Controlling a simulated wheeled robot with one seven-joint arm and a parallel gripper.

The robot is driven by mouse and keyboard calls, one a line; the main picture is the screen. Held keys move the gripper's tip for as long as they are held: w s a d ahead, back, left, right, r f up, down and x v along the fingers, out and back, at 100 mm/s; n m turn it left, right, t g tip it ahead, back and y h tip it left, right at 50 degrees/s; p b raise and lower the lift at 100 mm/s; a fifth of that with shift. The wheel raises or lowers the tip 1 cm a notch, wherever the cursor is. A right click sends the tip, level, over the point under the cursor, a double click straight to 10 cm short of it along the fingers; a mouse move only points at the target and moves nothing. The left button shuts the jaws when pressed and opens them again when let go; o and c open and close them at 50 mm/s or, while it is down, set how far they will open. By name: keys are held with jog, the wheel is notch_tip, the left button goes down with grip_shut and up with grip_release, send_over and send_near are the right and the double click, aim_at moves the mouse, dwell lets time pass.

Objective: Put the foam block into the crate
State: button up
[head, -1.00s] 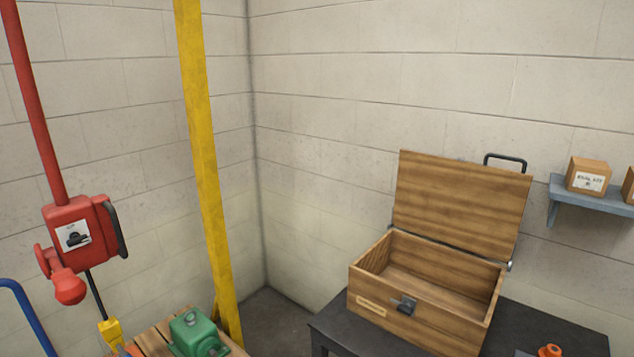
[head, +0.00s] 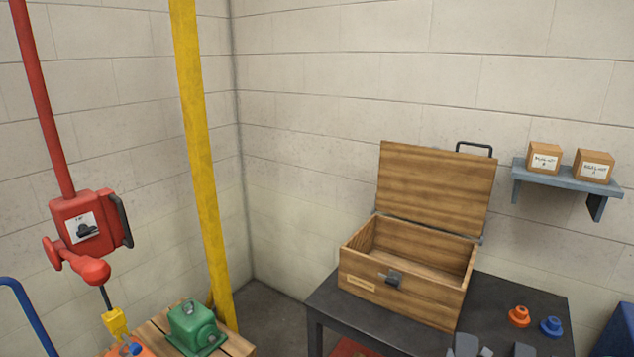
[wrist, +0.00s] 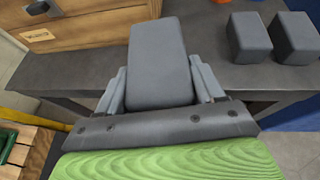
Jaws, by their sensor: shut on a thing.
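The foam block (wrist: 160,60) is a grey block with rounded edges. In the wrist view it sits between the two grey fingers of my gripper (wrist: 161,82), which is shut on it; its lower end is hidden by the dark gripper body. The crate (head: 402,290) is a wooden box with a latch on its front and its lid (head: 436,187) standing open. Its inside looks empty from the head view. The crate's front corner also shows at the upper left of the wrist view (wrist: 90,28). The held block is in front of the crate, apart from it.
The crate stands on a dark table (head: 325,301). Two more grey blocks lie on it at right in the wrist view, a near one (wrist: 249,38) and another (wrist: 295,38). Orange (head: 518,317) and blue (head: 550,327) knobs stand right of the crate. A green motor (head: 195,328) is at left.

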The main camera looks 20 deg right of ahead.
jog(key=w+a+r+n+t+y+p, duration=0.1)
jog(key=a+n+y, duration=0.3)
jog(key=a, duration=1.3)
jog(key=w+a+n+t+y+p, duration=0.1)
jog(key=w+a+n+t+y, duration=0.1)
jog(key=a, duration=1.6)
jog(key=shift+w+r+n+y, duration=0.35)
jog(key=shift+w+n+y, duration=0.15)
jog(key=shift+n+y, duration=0.6)
